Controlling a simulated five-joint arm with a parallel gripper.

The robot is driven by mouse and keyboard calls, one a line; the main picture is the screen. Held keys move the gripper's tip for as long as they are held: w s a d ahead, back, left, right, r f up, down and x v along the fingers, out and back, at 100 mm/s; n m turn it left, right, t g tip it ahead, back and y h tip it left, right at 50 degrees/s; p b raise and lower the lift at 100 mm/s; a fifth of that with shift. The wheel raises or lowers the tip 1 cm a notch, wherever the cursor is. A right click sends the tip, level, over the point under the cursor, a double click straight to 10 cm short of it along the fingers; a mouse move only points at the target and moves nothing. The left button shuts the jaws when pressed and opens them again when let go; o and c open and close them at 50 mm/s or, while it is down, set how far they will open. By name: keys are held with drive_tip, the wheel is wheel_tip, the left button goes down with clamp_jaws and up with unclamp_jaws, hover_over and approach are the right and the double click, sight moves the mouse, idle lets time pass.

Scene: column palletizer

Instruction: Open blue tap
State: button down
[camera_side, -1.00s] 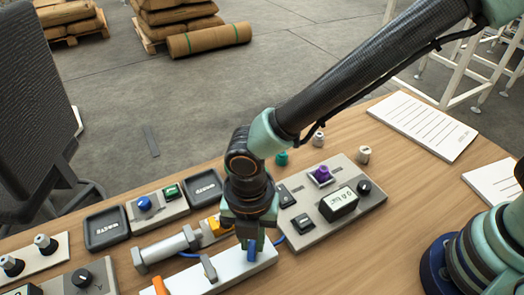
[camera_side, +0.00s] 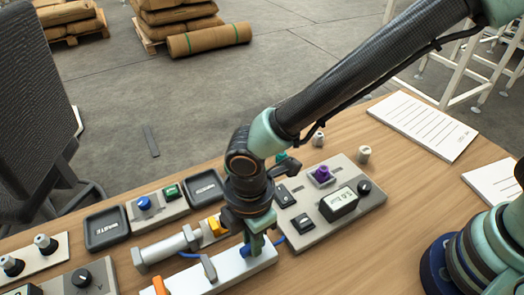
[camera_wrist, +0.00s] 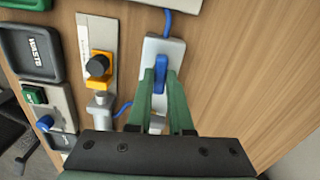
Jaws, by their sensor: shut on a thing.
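The blue tap (camera_side: 245,251) is a blue lever on the right end of a white bar-shaped base (camera_side: 229,266). A grey lever (camera_side: 209,268) and an orange lever (camera_side: 160,286) stand further left on the same base. My gripper (camera_side: 255,246) is down at the blue tap, shut on its lever and partly hiding it in the side view. In the wrist view the blue lever (camera_wrist: 160,70) stands between the green fingers of my gripper (camera_wrist: 161,84).
A grey cylinder fitting (camera_side: 168,247) with a yellow part lies behind the base. A grey panel (camera_side: 314,238) with a display and a purple knob is at right. Black trays (camera_side: 105,228) and small button panels stand at left.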

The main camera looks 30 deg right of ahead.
drive_tip(key=shift+r+m, duration=0.1)
drive_tip(key=shift+m, duration=0.6)
drive_tip(key=c, duration=0.8)
unclamp_jaws()
wheel_tip(320, 180, up, 12)
